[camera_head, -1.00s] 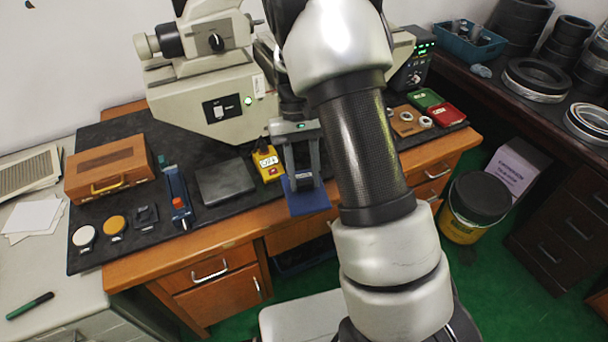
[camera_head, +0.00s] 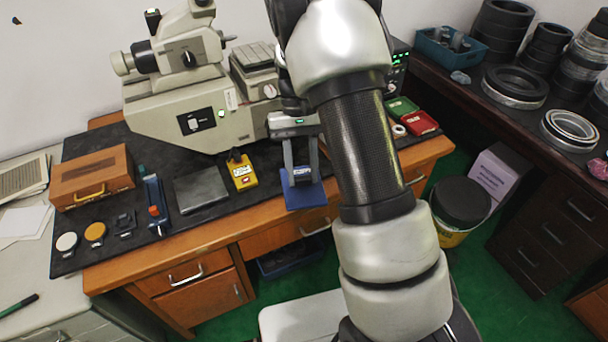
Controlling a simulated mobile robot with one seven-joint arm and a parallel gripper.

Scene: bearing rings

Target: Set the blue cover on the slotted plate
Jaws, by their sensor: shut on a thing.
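My gripper (camera_head: 302,172) points down over the front of the workbench, just right of the yellow device. It is shut on the blue cover (camera_head: 308,195), a flat blue piece below the fingers near the bench's front edge. I cannot tell whether the cover touches the bench. A flat dark grey plate (camera_head: 200,188) lies on the black mat to the left, apart from the cover. It may be the slotted plate, but no slots can be made out. My arm hides part of the bench right of the gripper.
The yellow device (camera_head: 241,170) stands between the grey plate and my gripper. A large microscope (camera_head: 190,110) stands behind. A wooden case (camera_head: 92,178), a blue stand (camera_head: 155,203) and round pucks (camera_head: 95,232) are on the left. Green and red boxes (camera_head: 418,122) sit to the right.

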